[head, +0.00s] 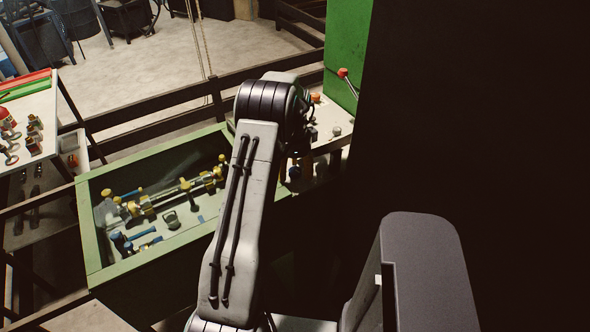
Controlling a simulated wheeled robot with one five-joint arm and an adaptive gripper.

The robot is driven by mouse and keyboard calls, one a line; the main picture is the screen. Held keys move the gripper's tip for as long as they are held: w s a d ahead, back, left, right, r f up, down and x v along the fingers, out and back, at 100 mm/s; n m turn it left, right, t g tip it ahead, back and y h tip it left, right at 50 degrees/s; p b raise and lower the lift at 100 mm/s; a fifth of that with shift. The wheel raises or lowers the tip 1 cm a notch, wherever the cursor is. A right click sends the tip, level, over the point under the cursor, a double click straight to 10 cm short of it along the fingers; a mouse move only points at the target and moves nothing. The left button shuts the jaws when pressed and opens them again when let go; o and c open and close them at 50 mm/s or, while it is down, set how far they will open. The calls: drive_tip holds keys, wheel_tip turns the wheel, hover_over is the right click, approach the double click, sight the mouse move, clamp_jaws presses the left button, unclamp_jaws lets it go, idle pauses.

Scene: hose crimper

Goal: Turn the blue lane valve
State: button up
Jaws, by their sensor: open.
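A green-rimmed box (92,240) stands left of my arm in the head view. Inside it lies a brass and yellow fitting assembly (172,197) running diagonally. A blue handle-like part (131,193) sits by its left end. More blue parts (120,244) lie at the front left of the box. I cannot tell which blue part is the blue lane valve. My arm rises through the middle of the view and covers the right end of the box. My gripper cannot be made out; it is hidden behind the arm or outside the view.
A green machine panel (347,45) with a red-knobbed lever (344,73) stands beyond my arm. A pale ledge with small knobs (337,131) lies below it. A white table (35,110) with red-handled fittings stands at the left. Dark rails (160,104) run behind the box.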

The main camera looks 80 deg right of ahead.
drive_tip(key=shift+o, duration=0.2)
drive_tip(key=c, duration=1.3)
drive_tip(key=shift+o, duration=0.2)
drive_tip(key=shift+f+n+b, duration=0.15)
drive_tip(key=shift+n+b, duration=0.45)
drive_tip(key=shift+n, duration=0.4)
drive_tip(key=shift+n+b, duration=0.35)
drive_tip(key=shift+n, duration=0.95)
drive_tip(key=o, duration=1.2)
drive_tip(key=shift+r+m, duration=0.2)
drive_tip(key=shift+m, duration=0.1)
